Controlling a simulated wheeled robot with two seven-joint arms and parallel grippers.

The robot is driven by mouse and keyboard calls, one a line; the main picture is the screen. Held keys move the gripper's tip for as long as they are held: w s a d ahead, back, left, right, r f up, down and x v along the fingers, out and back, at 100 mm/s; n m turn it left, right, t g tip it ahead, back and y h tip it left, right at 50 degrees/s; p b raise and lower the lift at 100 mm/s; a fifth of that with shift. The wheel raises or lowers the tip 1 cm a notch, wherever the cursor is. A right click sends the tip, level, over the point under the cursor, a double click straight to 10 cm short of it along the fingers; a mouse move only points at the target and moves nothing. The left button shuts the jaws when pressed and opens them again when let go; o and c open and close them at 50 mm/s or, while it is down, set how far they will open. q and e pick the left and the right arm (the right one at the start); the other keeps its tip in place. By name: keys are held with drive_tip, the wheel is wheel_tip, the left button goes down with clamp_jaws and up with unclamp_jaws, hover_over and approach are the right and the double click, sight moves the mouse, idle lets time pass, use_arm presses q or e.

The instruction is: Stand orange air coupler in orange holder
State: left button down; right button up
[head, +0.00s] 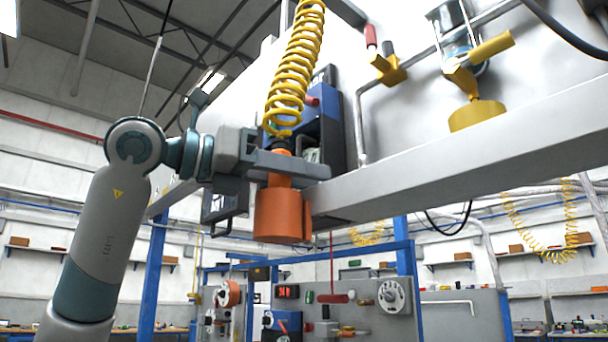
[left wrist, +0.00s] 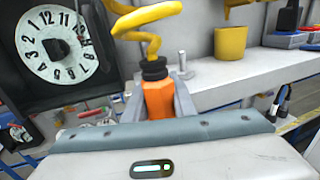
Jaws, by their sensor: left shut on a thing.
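The orange air coupler (left wrist: 159,99) has a black collar and hangs on a yellow coiled hose (head: 296,62). My left gripper (head: 294,164) is shut on the coupler, which stands roughly upright between the fingers in the left wrist view. In the head view the orange holder (head: 281,216), a cup fixed at the shelf edge, is directly below the gripper. The coupler's lower end shows just above the holder's rim. I cannot tell whether it is inside the rim or only over it. The holder is hidden in the left wrist view. My right gripper is not in view.
The grey shelf (head: 460,136) runs right from the holder. A yellow holder (head: 477,115) with a yellow tool stands farther along it. A blue-and-black unit (head: 330,125) is behind the gripper. A black clock-like dial (left wrist: 58,45) is at left in the left wrist view.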

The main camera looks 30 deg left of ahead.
use_arm(q)
drive_tip(key=c, duration=1.4)
unclamp_jaws()
drive_tip(key=shift+s+a, duration=0.35)
drive_tip(key=shift+s, duration=0.15)
drive_tip(key=b+v, duration=0.2)
drive_tip(key=v, duration=1.4)
drive_tip(key=shift+s, duration=0.1)
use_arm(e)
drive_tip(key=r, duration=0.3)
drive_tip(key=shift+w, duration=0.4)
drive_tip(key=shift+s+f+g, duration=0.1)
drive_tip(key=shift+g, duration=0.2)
